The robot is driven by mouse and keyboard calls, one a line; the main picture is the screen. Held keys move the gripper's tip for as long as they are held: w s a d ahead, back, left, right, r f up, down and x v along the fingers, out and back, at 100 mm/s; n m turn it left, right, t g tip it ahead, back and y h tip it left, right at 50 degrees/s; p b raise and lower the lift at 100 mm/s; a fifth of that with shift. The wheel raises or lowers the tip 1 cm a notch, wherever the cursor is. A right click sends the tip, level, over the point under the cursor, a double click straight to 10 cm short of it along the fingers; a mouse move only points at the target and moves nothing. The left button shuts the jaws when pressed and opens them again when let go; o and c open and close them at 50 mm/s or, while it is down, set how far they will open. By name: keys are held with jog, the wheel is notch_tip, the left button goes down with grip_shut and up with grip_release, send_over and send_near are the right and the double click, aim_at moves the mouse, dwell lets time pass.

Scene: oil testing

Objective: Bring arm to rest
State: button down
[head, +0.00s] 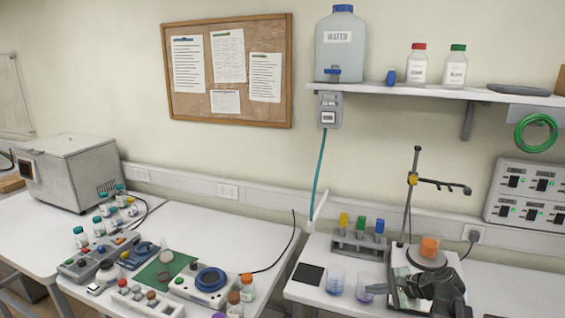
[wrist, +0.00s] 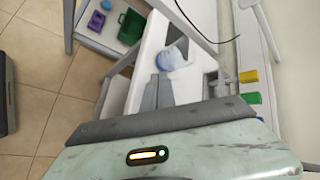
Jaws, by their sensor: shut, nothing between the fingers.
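My gripper (wrist: 168,92) shows in the wrist view beyond the pale green, dark-edged wrist housing. Its grey fingers are shut with nothing held. A clear beaker with bluish contents stands just past them in that view. In the head view, my dark arm is at the lower right, in front of the hotplate (head: 427,262) with an orange beaker (head: 429,246). The fingertips cannot be made out there.
Two beakers (head: 335,279) stand left of my arm, near a rack with coloured caps (head: 360,243). A stand (head: 408,205) rises behind. The left table holds instruments and bottles. A shelf (head: 400,91) is above. Bare tabletop (head: 510,290) lies right of my arm.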

jog(key=s+a+f+n+g+h, duration=0.1)
jog(key=s+a+f+n+g, duration=0.15)
jog(key=a, duration=0.45)
jog(key=s+a+f+n+g+h, duration=0.1)
jog(key=a+f+n, duration=0.1)
jog(key=a+n, duration=0.3)
jog(key=s+a+f+n+g, duration=0.2)
jog(key=a+f, duration=0.1)
jog(key=a, duration=0.5)
jog(key=s+d+f+n+g+h, duration=0.1)
jog(key=s+d+n+g+h, duration=0.1)
jog(key=s+d+n+h, duration=0.3)
jog(key=shift+d+f, duration=0.35)
jog(key=shift+d, duration=0.2)
jog(key=shift+s, duration=0.1)
